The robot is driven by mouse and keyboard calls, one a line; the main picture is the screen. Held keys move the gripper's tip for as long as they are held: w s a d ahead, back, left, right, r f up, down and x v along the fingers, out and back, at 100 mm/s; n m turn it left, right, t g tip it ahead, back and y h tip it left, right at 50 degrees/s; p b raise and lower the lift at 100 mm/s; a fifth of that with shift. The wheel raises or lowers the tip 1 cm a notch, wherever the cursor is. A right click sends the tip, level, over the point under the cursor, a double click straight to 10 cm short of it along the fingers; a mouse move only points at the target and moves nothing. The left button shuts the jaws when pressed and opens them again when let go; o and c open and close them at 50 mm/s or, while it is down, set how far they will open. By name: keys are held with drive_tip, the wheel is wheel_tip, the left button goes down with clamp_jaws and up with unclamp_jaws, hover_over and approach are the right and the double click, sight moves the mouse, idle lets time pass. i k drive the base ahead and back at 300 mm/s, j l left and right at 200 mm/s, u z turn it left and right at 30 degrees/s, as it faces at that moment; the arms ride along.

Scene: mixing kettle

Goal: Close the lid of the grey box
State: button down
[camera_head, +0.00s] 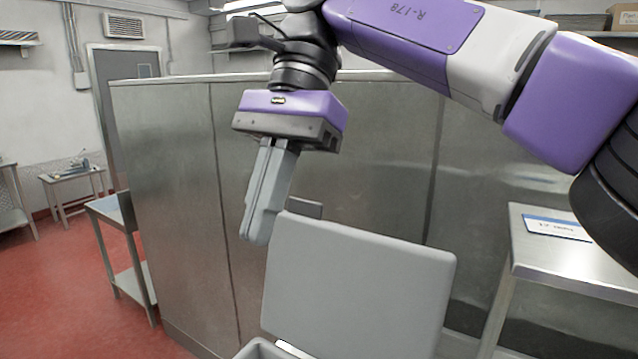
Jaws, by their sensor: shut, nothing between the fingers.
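The grey box (262,350) shows only its top rim at the bottom edge of the picture; the rest is cut off. Its flat grey lid (355,290) stands raised, close to upright, with its broad face towards the camera. My gripper (257,228) points downward at the lid's upper left corner, with its two grey fingers together and nothing held. The fingertips look level with the lid's top edge; I cannot tell whether they touch it.
A tall stainless steel partition (175,200) stands close behind the lid. A steel table (575,258) with a small label plate is on the right. A smaller steel table (115,212) stands at the left. Red floor (50,290) is clear at lower left.

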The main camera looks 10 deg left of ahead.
sight(332, 290)
drive_tip(key=i, duration=1.15)
